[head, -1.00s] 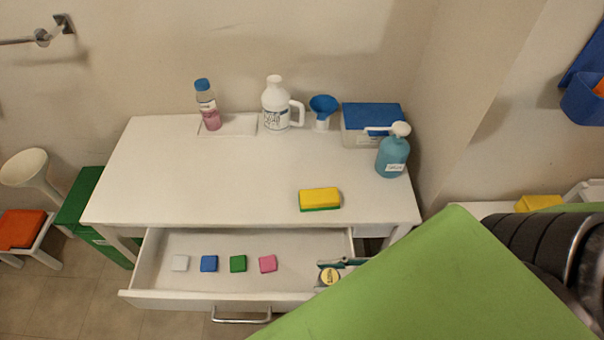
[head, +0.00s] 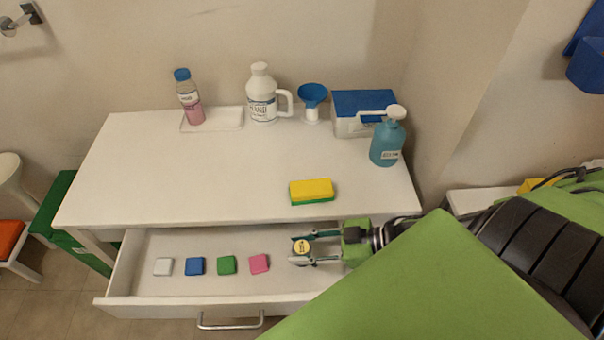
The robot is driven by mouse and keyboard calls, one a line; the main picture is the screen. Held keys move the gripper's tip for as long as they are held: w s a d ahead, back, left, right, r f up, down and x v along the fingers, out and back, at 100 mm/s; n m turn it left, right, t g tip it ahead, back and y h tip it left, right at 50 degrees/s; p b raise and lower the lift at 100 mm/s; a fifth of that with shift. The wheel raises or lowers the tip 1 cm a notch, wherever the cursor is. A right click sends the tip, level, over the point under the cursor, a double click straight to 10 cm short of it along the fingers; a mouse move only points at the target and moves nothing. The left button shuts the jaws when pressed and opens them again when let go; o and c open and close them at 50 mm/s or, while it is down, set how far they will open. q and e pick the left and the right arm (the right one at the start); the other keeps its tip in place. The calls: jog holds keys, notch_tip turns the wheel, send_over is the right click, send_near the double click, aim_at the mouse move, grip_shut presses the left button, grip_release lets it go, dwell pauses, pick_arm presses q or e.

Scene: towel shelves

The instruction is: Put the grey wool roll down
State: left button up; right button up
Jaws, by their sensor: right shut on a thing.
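The grey wool roll (head: 301,257) shows end-on in the head view, with a round yellow label on its top. It is upright between the fingertips of my right gripper (head: 303,247), which is shut on it. Gripper and roll are over the right part of the open white drawer (head: 170,299), to the right of the pink block (head: 259,263). I cannot tell whether the roll touches the drawer floor. My right forearm's green cover hides the drawer's right front corner. My left gripper is not in view.
A white block (head: 163,267), blue block (head: 195,266) and green block (head: 227,265) lie in a row in the drawer. On the white table (head: 180,170) are a yellow sponge (head: 311,189), a teal pump bottle (head: 387,140) and several containers at the back.

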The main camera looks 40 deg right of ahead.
jog(key=shift+f, duration=0.75)
jog(key=shift+f+b, duration=0.35)
jog(key=shift+f, duration=0.25)
jog(key=o, duration=1.1)
jog(key=shift+r+p, duration=0.4)
jog(key=shift+r, duration=0.15)
jog(key=p+v, duration=0.2)
jog(key=v, duration=1)
jog(key=shift+p, duration=0.35)
